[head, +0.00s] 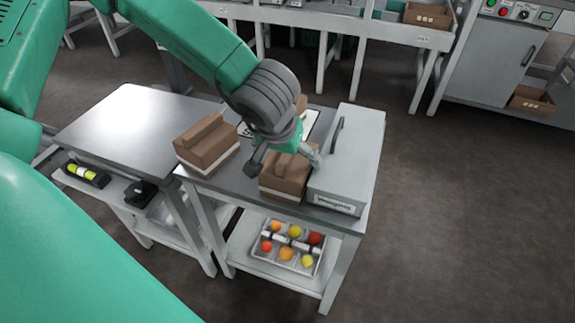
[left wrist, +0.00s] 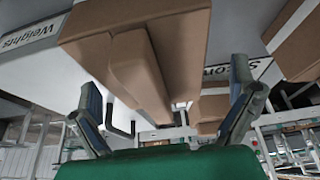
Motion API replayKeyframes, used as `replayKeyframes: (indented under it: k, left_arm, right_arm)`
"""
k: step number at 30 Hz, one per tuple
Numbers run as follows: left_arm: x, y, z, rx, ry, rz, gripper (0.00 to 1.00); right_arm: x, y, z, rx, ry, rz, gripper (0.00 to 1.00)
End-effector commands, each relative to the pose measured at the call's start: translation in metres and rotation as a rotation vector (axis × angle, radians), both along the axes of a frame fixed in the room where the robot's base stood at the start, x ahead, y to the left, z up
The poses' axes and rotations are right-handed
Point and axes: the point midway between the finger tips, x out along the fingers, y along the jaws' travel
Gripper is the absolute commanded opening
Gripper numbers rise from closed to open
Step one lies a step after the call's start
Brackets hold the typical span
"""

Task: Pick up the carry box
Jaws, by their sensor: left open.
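Several brown boxes with a white lower band and a raised ridge on top stand on the grey table (head: 232,185); I cannot tell which is the carry box. The near brown box (head: 283,178) is directly under my left gripper (head: 284,163), which points down and is open. In the left wrist view this brown box (left wrist: 190,35) has its ridge between the spread fingers (left wrist: 165,88), with nothing visibly gripped. Another brown box (head: 205,150) stands to the left. A third is mostly hidden behind my wrist. My right gripper is not in view.
A grey case (head: 350,155) with a top handle and a label stands close on the right; its label reads "Weights" in the wrist view. A bare side table (head: 135,125) stands left. Open floor lies right.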

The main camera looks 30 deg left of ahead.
Motion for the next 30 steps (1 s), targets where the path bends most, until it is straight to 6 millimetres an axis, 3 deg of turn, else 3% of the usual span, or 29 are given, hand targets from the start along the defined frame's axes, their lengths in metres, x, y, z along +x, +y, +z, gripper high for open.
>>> replayKeyframes:
  k: [15,16,20,21,30]
  left_arm:
    - [0.0,0.0002,-0.0022,-0.001,0.0,-0.001,1.0]
    - [0.0,0.0002,-0.0022,-0.001,0.0,-0.001,0.93]
    - [-0.0003,0.0006,-0.0026,0.001,0.001,-0.001,0.47]
    - [-0.0004,0.0009,-0.003,0.002,0.001,0.0,0.43]
    - [-0.0009,0.0013,-0.0049,0.003,0.006,0.0,0.43]
  right_arm:
    - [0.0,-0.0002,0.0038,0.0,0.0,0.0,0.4]
    - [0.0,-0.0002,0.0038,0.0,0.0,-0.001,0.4]
    - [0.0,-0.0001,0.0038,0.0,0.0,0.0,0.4]
    - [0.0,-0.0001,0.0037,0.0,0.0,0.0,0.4]
    - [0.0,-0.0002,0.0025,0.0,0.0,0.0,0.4]
